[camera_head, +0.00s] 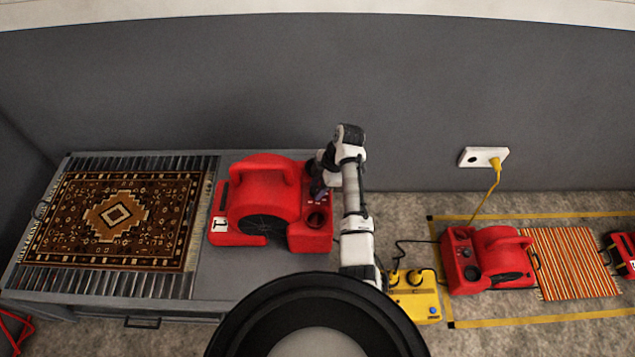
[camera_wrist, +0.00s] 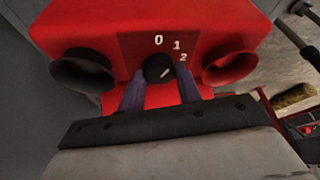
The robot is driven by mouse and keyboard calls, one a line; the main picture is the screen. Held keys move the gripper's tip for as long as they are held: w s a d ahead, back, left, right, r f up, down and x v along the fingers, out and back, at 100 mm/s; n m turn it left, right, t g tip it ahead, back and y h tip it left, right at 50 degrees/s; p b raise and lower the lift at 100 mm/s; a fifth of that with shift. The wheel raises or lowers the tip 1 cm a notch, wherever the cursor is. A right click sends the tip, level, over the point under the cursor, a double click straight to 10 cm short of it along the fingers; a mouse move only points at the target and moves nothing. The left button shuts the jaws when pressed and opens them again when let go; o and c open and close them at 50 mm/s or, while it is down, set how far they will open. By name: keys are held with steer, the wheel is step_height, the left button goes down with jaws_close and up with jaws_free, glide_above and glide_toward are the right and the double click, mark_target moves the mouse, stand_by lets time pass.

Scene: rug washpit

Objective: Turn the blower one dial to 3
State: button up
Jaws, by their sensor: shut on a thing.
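The red blower one (camera_head: 262,190) stands on the grey bench, with a white label "1" on its left side. White numbers 0, 1 and 2 show above and right of the dial; a 3 is not visible. The dial's white mark slants up to the right, roughly toward the 1 and 2 side; its exact setting is unclear. My gripper (camera_wrist: 160,84) is shut on the dial, a purple finger at each side. In the head view my gripper (camera_head: 318,188) is at the blower's right side.
A patterned rug (camera_head: 115,215) lies on the slatted left part of the bench (camera_head: 235,285). On the floor at right are a yellow power box (camera_head: 415,302), another red blower (camera_head: 490,262), a striped rug (camera_head: 572,262) and cables. A wall socket (camera_head: 483,157) holds a yellow plug.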

steer(key=m+t+p, duration=0.1)
steer(key=m, duration=0.1)
steer(key=m+t+p, duration=0.1)
steer(key=m, duration=0.1)
steer(key=shift+s+r+m, duration=0.15)
steer(key=shift+m, duration=0.15)
steer(key=m+p, duration=0.1)
steer(key=m, duration=0.1)
steer(key=m+t+p, duration=0.1)
steer(key=m, duration=0.1)
steer(key=shift+s+m+t+p, duration=0.15)
steer(key=shift+m+t+p, duration=0.15)
steer(key=shift+p, duration=0.1)
steer(key=m+p, duration=0.1)
steer(key=m, duration=0.1)
steer(key=m+t+h+p, duration=0.1)
steer(key=m, duration=0.1)
steer(key=shift+a+h, duration=0.15)
steer(key=shift+h, duration=0.15)
steer(key=shift+m+t+h+p, duration=0.5)
steer(key=shift+m+h+p, duration=0.25)
steer(key=shift+m, duration=1.55)
steer(key=o, duration=1)
steer(key=shift+c, duration=0.2)
steer(key=shift+s, duration=0.1)
